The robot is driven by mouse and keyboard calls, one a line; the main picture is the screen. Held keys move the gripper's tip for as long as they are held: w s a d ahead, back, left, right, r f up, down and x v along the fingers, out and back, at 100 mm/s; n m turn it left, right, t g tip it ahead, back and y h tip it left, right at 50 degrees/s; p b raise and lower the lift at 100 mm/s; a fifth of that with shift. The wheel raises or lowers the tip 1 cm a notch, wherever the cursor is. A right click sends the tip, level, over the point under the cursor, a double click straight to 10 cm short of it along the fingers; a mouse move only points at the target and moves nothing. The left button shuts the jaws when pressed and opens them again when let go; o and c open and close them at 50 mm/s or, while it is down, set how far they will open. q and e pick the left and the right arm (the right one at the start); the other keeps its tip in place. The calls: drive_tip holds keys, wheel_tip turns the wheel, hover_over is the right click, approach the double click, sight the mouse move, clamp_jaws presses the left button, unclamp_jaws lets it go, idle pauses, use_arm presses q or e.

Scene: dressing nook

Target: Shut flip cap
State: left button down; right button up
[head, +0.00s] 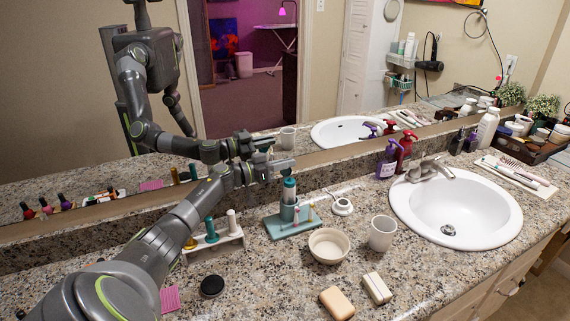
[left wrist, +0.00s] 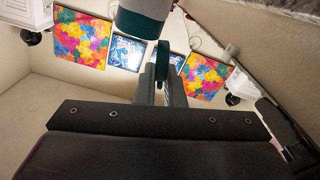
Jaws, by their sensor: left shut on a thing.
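A teal-and-white tube (head: 289,190) stands upright in a teal stand (head: 285,230) in the middle of the counter. In the left wrist view the tube's white body and teal collar (left wrist: 140,25) show at the top. My left gripper (head: 284,164) comes in from the left and is just above the tube's top. In the left wrist view its fingers (left wrist: 163,82) are shut on a small teal piece, which looks like the flip cap (left wrist: 176,66). How far the cap is tilted cannot be told. My right gripper is not in view.
A white rack with tubes (head: 213,246) stands left of the stand. A cream bowl (head: 329,246), a white cup (head: 382,233) and soap bars (head: 337,303) are to the right and front. The sink (head: 455,210) is farther right. The mirror rises close behind.

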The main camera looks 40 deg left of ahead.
use_arm(q)
drive_tip(key=m, duration=0.1)
drive_tip(key=m+p, duration=0.1)
drive_tip(key=d+m+p, duration=0.1)
drive_tip(key=shift+s+r, duration=0.25)
drive_tip(key=shift+s+d+f+m+p, duration=0.1)
drive_tip(key=shift+s+d+m+p, duration=0.15)
drive_tip(key=shift+m, duration=0.65)
drive_tip(key=shift+s+d+f+m+p, duration=0.1)
drive_tip(key=shift+d+m+p, duration=0.15)
drive_tip(key=shift+m, duration=0.65)
drive_tip(key=shift+d, duration=0.1)
drive_tip(key=c, duration=1.6)
unclamp_jaws()
drive_tip(key=shift+s, duration=0.1)
drive_tip(key=b+v, duration=0.2)
drive_tip(key=v, duration=1.5)
drive_tip(key=shift+s, duration=0.1)
